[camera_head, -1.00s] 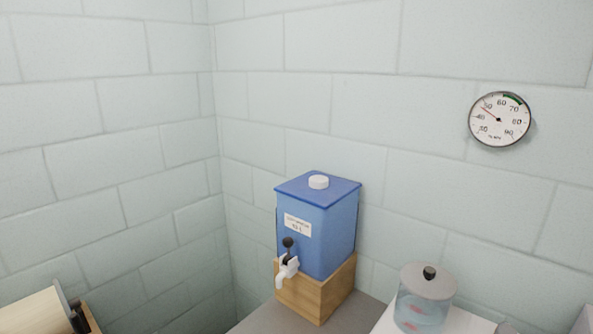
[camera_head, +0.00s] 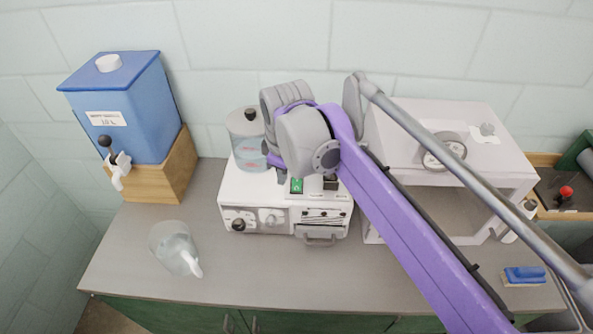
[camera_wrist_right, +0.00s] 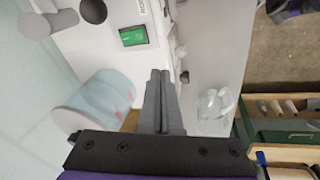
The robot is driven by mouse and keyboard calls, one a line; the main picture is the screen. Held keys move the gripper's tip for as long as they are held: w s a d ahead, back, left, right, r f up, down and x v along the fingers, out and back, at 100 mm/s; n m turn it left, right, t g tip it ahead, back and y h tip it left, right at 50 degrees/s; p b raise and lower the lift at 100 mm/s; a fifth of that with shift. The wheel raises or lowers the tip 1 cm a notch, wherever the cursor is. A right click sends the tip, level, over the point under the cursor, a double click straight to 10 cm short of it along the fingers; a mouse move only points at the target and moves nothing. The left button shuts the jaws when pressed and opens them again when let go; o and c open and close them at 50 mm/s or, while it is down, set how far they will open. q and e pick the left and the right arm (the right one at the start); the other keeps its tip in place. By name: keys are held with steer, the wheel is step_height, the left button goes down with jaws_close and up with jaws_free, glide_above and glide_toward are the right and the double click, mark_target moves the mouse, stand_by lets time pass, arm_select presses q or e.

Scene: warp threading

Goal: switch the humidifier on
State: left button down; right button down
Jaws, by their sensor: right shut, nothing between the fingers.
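The humidifier looks to be the white box (camera_head: 232,190) on the counter, with knobs and a drawer-like handle on its front and a clear cylinder (camera_head: 246,145) at its back left. A green rocker switch (camera_head: 296,186) sits on its top; it also shows in the right wrist view (camera_wrist_right: 134,37). Whether it is on or off I cannot tell. My right gripper (camera_head: 282,177) is over the box top, just left of the switch, partly hidden by its own wrist. In the right wrist view its fingers (camera_wrist_right: 160,74) are shut and empty, apart from the switch. My left gripper is not in view.
A blue water tank (camera_head: 128,115) with a tap stands on a wooden block at left. A clear jug (camera_head: 175,247) stands on the counter (camera_head: 130,250). A white machine (camera_head: 475,130) is close at right, behind my arm. A blue brush (camera_head: 524,275) lies far right.

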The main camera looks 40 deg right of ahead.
mark_target(297, 181)
steer(key=w+d+r+n+g, duration=0.1)
steer(key=w+d+r+n, duration=0.2)
steer(key=d+r, duration=0.3)
steer(key=shift+g, duration=0.3)
steer(key=shift+d+f, duration=0.1)
steer(key=f, duration=0.4)
steer(key=w+d+f, duration=0.1)
steer(key=f, duration=0.8)
steer(key=shift+w+d+f, duration=0.15)
steer(key=shift+w+f, duration=0.1)
steer(key=shift+f, duration=0.15)
steer(key=shift+w+d+f+g+b, duration=0.1)
steer(key=shift+f+g+b, duration=0.2)
steer(key=shift+f+b, duration=0.05)
